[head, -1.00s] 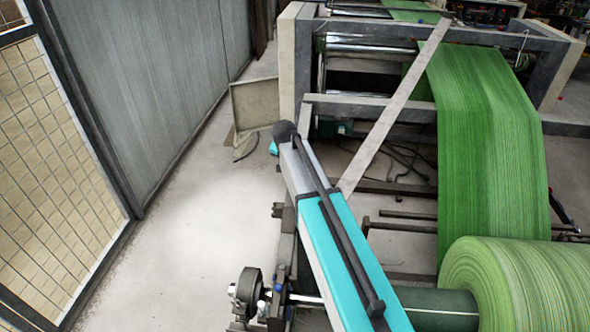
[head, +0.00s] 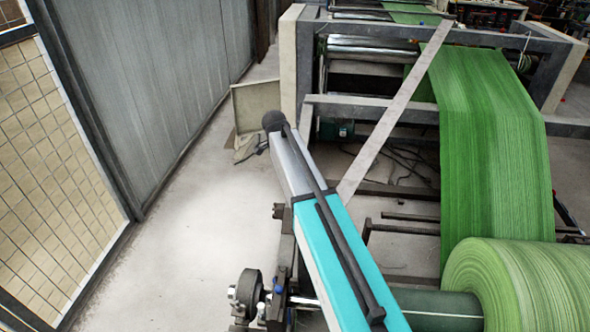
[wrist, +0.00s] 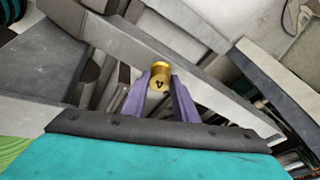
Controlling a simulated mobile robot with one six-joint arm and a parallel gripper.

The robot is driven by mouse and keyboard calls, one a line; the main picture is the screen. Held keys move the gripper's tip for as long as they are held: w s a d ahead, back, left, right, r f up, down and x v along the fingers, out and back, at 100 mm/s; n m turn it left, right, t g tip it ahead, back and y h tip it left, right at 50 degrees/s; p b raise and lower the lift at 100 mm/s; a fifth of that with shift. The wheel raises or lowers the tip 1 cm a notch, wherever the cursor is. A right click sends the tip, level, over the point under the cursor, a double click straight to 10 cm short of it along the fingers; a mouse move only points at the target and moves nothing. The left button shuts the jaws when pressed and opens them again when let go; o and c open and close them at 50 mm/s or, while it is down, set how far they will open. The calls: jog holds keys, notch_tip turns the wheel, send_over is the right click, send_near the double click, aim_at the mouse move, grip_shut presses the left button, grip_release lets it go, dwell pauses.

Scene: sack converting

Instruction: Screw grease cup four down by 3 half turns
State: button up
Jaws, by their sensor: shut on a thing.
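Grease cup four (wrist: 160,70) is a small brass-coloured cup marked with a 4, in the middle of the wrist view. My gripper (wrist: 159,88) has two purple fingers, one on each side of the cup, and is shut on it. The cup sits in front of a grey machine beam, and its lower end and thread are hidden. In the head view neither the cup nor my gripper's fingers can be made out; my teal and grey arm fills the middle.
In the head view a large green roll (head: 520,285) stands at the lower right, with a green web (head: 495,150) running up from it. A grey machine frame (head: 300,60) is behind. Open floor (head: 200,220) lies left of my arm, before a mesh fence (head: 55,180).

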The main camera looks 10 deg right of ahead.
jog(key=m, duration=0.2)
jog(key=m+g, duration=0.1)
jog(key=m, duration=0.3)
jog(key=shift+w+d+b, duration=0.1)
jog(key=shift+w+b, duration=0.15)
jog(key=shift+b, duration=0.1)
jog(key=m+g, duration=0.1)
jog(key=m, duration=0.4)
jog(key=shift+d+r+y, duration=0.1)
jog(key=shift+y, duration=0.3)
jog(key=shift+m, duration=0.7)
jog(key=shift+m+b, duration=0.4)
jog(key=shift+b, duration=0.05)
jog(key=shift+w+m+g+y+b, duration=0.1)
jog(key=shift+m+g+y+b, duration=0.3)
jog(key=shift+b, duration=1)
jog(key=m+b, duration=0.1)
jog(key=b, duration=0.3)
jog(key=shift+d+f, duration=0.1)
jog(key=shift+f, duration=0.1)
jog(key=m+b, duration=0.2)
jog(key=b, duration=1.5)
jog(key=b, duration=0.3)
jog(key=shift+r+m+y+b, duration=0.1)
jog(key=shift+m+y+b, duration=0.2)
jog(key=shift+b, duration=0.05)
jog(key=shift+r, duration=0.1)
